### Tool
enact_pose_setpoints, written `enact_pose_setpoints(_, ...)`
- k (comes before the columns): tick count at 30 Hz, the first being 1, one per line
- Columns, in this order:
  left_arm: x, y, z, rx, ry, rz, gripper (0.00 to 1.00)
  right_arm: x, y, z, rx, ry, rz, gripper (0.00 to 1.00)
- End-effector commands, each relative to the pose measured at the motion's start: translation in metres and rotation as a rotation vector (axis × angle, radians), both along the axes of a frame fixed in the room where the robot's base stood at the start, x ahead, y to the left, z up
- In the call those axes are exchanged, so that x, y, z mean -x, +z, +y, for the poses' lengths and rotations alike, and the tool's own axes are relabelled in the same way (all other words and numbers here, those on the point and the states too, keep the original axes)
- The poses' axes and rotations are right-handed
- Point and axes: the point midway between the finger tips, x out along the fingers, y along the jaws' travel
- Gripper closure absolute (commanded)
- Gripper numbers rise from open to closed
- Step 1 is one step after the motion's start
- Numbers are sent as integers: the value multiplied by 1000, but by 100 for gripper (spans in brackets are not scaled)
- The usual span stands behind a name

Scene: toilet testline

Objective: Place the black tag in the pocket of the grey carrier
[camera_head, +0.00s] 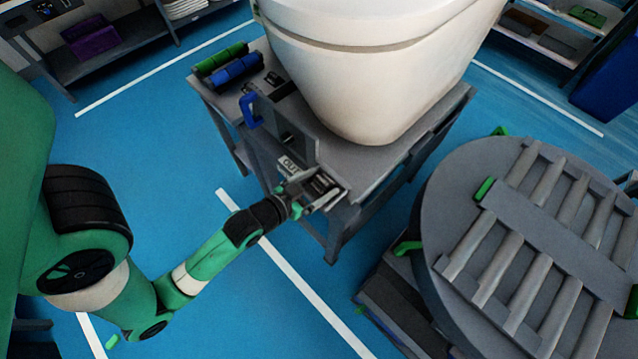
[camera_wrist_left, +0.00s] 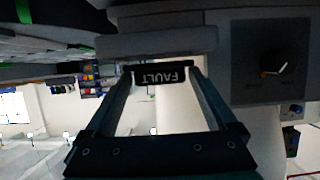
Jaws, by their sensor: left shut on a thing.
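The black tag (camera_wrist_left: 160,77) is held between the fingertips of my left gripper (camera_wrist_left: 161,72) in the left wrist view. In the head view my left gripper (camera_head: 318,190) is at the front corner of the grey bench, beside a small plate marked OUT (camera_head: 289,166). The tag is hard to make out there. My right gripper is out of view.
A white toilet (camera_head: 375,75) stands on the grey bench (camera_head: 400,160). A round roller table (camera_head: 450,205) stands right. Blue floor lies between.

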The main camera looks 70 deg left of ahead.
Motion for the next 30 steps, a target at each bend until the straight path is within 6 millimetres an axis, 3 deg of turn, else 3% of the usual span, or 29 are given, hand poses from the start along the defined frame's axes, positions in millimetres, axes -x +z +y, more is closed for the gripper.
enact_pose_setpoints(13,0,-11,0,0,0,0,62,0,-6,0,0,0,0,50)
enact_pose_setpoints(14,0,-11,0,0,0,0,4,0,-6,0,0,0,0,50)
enact_pose_setpoints(15,0,-11,0,0,0,0,0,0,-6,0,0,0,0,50)
enact_pose_setpoints(22,0,-10,0,0,0,0,0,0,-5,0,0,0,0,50)
enact_pose_setpoints(26,0,4,0,0,0,-1,0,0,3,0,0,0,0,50)
enact_pose_setpoints(30,23,14,-13,2,-2,4,0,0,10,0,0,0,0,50)
